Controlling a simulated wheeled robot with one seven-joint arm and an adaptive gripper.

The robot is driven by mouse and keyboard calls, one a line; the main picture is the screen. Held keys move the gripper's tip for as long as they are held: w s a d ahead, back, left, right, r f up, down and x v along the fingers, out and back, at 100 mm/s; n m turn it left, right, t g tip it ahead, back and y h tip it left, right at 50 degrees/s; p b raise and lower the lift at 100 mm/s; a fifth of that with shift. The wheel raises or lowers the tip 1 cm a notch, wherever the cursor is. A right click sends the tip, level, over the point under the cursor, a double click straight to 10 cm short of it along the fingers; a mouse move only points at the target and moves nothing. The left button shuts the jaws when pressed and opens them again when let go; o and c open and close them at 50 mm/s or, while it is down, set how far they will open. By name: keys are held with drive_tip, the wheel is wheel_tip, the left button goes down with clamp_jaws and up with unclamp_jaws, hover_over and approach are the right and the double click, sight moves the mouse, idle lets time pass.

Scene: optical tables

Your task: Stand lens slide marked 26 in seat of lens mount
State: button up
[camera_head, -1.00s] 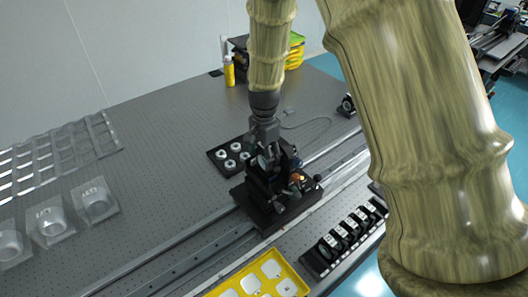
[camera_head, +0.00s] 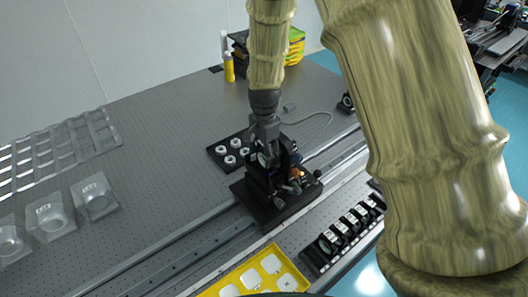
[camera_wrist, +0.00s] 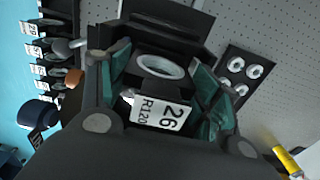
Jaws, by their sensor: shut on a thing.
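The lens slide marked 26 (camera_wrist: 162,112) is a dark plate with a white label reading "26 R120". My gripper (camera_wrist: 160,85) is shut on it, with teal finger pads at its left and right sides. In the head view my gripper (camera_head: 266,140) points down at the lens mount (camera_head: 270,200), a black assembly with knobs on a dark base plate. The slide is at the mount's upper part. A pale ring (camera_wrist: 160,67) shows just beyond the label. My gripper hides the seat, so I cannot tell whether the slide is fully in it.
A black tray with several white rings (camera_head: 230,160) lies behind the mount. A rack of labelled slides (camera_head: 345,235) and a yellow tray (camera_head: 255,275) are in front. Rails (camera_head: 190,245) cross the table. Clear plastic packs (camera_head: 95,195) stand at left; the table's back middle is mostly clear.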

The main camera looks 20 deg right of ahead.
drive_tip(key=shift+f, duration=0.1)
drive_tip(key=o, duration=1.2)
drive_tip(key=shift+r+p, duration=0.95)
drive_tip(key=shift+r, duration=4.05)
